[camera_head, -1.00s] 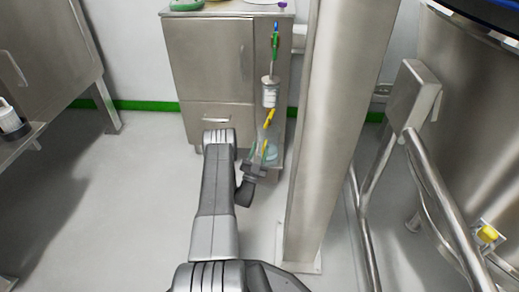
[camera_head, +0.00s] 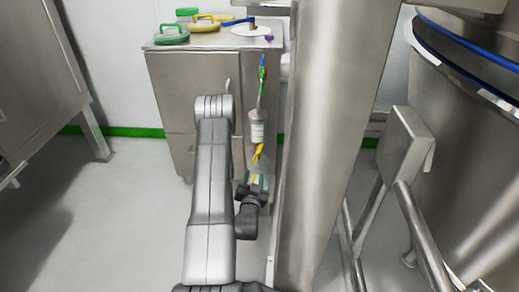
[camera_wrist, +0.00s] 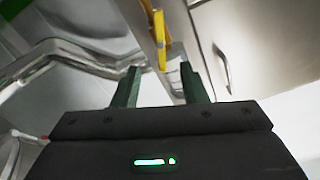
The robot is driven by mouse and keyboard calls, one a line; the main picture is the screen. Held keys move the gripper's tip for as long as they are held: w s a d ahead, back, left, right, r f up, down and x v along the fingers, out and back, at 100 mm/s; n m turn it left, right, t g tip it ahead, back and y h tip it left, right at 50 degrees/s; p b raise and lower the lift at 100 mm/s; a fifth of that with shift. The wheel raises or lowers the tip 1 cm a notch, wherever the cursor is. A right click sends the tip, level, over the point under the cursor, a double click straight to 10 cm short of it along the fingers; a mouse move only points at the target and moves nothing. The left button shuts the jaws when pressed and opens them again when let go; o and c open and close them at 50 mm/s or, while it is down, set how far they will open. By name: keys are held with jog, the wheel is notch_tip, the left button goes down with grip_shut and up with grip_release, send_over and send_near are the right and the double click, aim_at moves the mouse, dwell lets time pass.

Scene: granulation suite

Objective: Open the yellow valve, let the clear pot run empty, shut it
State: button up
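The yellow valve handle (camera_head: 257,153) hangs below a small pot with a pale label (camera_head: 257,132) on the side of the steel cabinet. In the wrist view the yellow handle (camera_wrist: 158,38) hangs just beyond and above the gap between my fingertips. My gripper (camera_head: 253,186) is below the valve in the head view. In the wrist view my gripper (camera_wrist: 159,74) has its two green fingers spread apart, with nothing held between them. I cannot tell the liquid level in the pot. A clear vessel under the valve is partly hidden by my gripper.
A thick steel post (camera_head: 335,130) stands close to the right of my gripper. A large steel vessel with tubular rails (camera_head: 465,130) is at the right. Floor at the left is clear.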

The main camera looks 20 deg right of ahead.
aim_at(257, 156)
jog(key=b+x, duration=0.3)
jog(key=x, duration=1)
jog(key=shift+w+d+f, duration=0.1)
jog(key=shift+d, duration=0.05)
jog(key=shift+c, duration=0.2)
grip_shut()
